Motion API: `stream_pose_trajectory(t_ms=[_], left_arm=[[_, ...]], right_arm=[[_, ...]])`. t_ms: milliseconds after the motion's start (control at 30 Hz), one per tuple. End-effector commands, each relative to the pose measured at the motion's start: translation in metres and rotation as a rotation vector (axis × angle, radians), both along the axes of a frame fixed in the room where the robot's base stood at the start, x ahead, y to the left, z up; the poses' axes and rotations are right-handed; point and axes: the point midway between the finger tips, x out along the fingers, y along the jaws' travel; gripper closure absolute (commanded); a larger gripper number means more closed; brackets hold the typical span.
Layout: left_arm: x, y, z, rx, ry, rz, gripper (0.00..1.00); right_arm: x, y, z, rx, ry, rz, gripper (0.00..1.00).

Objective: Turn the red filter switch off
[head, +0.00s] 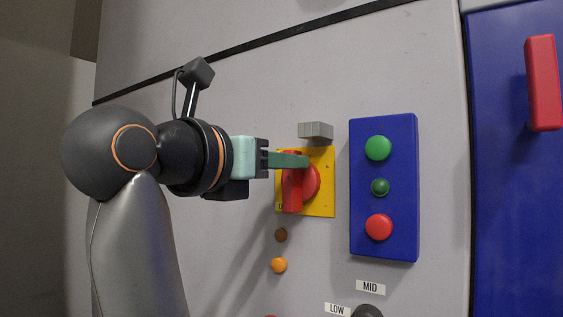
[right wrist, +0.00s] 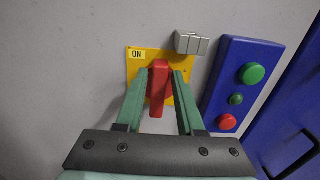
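The red filter switch (head: 292,190) is a red rotary handle on a yellow square plate (head: 325,205) on the grey wall panel. In the head view its handle stands nearly upright. In the right wrist view the handle (right wrist: 158,85) is also near upright, with an "ON" label (right wrist: 138,55) at the plate's upper left. My right gripper (head: 303,161) reaches in from the left at the handle's upper part. In the right wrist view its green fingers (right wrist: 163,80) stand open, one on each side of the handle, with a narrow gap at the right. My left gripper is not in view.
A grey block (head: 316,130) juts out just above the plate. A blue panel (head: 383,245) with green and red buttons is to the right. Brown and orange knobs (head: 279,265) sit below. A blue door (head: 515,220) with a red handle (head: 543,83) is at far right.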

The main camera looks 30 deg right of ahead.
Motion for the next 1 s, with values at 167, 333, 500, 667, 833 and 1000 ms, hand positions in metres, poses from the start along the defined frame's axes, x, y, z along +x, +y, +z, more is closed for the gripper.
stream_pose_trajectory(t_ms=[167,333,500,667,833,1000], left_arm=[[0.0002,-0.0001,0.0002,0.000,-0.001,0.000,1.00],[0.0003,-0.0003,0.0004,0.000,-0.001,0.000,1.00],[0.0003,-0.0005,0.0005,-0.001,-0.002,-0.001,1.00],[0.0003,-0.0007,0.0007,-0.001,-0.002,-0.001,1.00],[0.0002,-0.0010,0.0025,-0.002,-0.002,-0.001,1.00],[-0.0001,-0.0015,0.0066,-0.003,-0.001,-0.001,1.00]], right_arm=[[0.0000,0.0000,-0.0001,0.000,0.000,0.000,0.84],[-0.0001,-0.0001,-0.0001,0.000,0.000,0.000,1.00],[-0.0001,-0.0001,-0.0002,0.000,0.000,0.000,1.00],[0.0000,-0.0002,-0.0001,0.000,-0.001,0.000,1.00],[-0.0006,-0.0006,0.0004,0.010,-0.022,0.000,1.00],[-0.0018,-0.0015,0.0008,0.038,-0.086,-0.001,1.00]])
